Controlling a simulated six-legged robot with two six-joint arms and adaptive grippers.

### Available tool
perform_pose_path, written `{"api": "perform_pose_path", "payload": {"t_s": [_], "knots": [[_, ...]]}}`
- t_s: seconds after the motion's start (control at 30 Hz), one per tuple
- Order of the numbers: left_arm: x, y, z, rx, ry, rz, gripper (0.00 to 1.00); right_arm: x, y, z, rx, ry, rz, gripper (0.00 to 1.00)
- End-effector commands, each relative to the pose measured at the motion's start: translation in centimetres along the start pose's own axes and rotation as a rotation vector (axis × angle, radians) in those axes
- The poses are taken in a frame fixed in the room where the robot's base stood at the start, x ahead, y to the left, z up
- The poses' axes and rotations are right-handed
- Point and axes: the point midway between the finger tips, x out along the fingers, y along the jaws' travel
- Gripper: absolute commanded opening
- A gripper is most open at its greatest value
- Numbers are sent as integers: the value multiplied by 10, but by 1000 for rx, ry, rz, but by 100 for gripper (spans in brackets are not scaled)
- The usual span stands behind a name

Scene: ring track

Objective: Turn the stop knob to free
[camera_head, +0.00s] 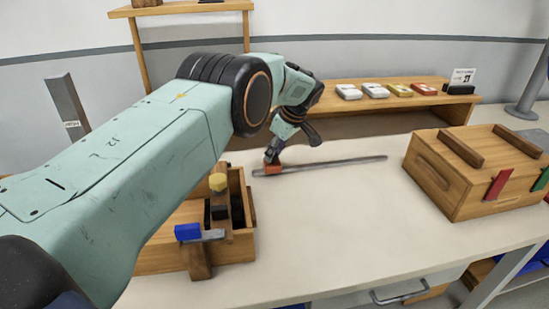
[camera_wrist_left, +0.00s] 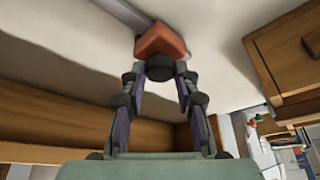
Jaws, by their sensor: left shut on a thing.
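The stop is a small orange-red block (camera_head: 266,170) on a long, thin metal rail (camera_head: 340,166) on the table. In the left wrist view the block (camera_wrist_left: 160,42) has a short black round knob (camera_wrist_left: 160,69) on the side facing me. My left gripper (camera_head: 272,156) reaches down to the stop from above. In the left wrist view its two fingers (camera_wrist_left: 159,78) are on either side of the black knob, shut on it. Any mark for the knob's setting is not visible. My right gripper is not in view.
A wooden box (camera_head: 155,258) with a blue and a yellow piece stands at the front, partly behind my left arm. A wooden chest (camera_head: 440,178) with red and green tabs stands right. A low wooden shelf (camera_head: 400,101) holds small cases behind. The table (camera_head: 330,225) is clear in front of the rail.

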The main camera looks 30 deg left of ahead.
Motion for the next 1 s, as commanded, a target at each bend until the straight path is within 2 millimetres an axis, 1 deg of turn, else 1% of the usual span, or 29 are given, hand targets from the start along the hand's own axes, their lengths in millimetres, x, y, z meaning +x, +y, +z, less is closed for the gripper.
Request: {"api": "perform_pose_path", "payload": {"t_s": [0.03, 0.13, 0.6, 0.63, 0.9, 1.0], "knots": [[2, 0, 1, -10, -1, -5, 0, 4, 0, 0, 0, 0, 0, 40], [1, 0, 1, -23, -1, -11, 0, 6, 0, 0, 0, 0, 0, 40], [0, 0, 0, -33, -2, -17, 0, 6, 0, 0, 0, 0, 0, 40], [0, 0, 0, -33, -2, -17, 31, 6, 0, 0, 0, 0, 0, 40], [0, 0, 0, -32, -1, -16, 54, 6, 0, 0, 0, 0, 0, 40], [0, 0, 0, -32, -1, -15, 54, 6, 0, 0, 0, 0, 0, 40]]}}
